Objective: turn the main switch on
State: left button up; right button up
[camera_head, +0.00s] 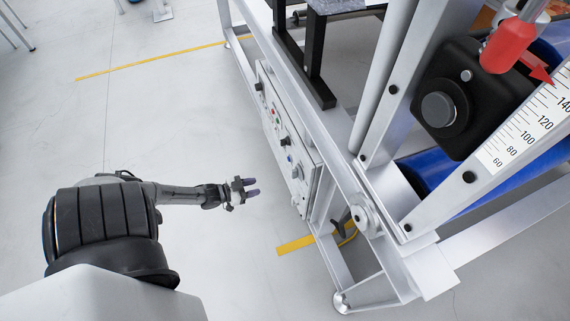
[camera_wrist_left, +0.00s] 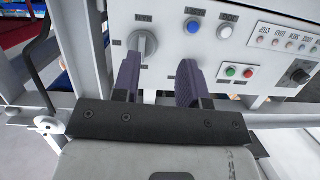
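The control panel (camera_head: 272,125) is a light grey plate on the side of the metal frame. In the left wrist view, a grey rotary knob (camera_wrist_left: 143,44), seemingly the main switch, sits at the upper left of the panel (camera_wrist_left: 165,72). My left gripper (camera_head: 252,187) is in front of the panel in the head view, with a gap between them. In the left wrist view, my left gripper (camera_wrist_left: 160,68) shows two purple fingers apart with nothing between them. The knob appears just beyond the left fingertip, off-centre towards the left finger. My right gripper is not in view.
A blue button (camera_wrist_left: 193,26) and a white one (camera_wrist_left: 227,17) are right of the knob. Green (camera_wrist_left: 231,71) and red (camera_wrist_left: 248,73) buttons and a black dial (camera_wrist_left: 300,74) are further right. Frame bars surround the panel; the floor left of it is clear around my arm.

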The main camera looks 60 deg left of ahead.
aim_at(296, 173)
pick_arm(q)
jog(key=d+r+t, duration=0.3)
jog(key=w+r+b, duration=0.1)
jog(key=w+b, duration=0.4)
jog(key=w, duration=0.9)
jog(key=shift+d+h+b, duration=0.3)
jog(key=shift+h+b, duration=0.05)
jog(key=shift+h, duration=0.05)
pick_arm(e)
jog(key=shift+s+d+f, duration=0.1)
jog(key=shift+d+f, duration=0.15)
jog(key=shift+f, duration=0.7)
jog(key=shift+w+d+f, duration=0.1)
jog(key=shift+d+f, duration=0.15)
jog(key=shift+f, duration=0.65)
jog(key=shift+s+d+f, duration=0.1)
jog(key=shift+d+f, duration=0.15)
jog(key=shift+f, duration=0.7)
pick_arm(q)
jog(key=shift+w, duration=0.1)
jog(key=shift+c, duration=0.3)
grip_shut()
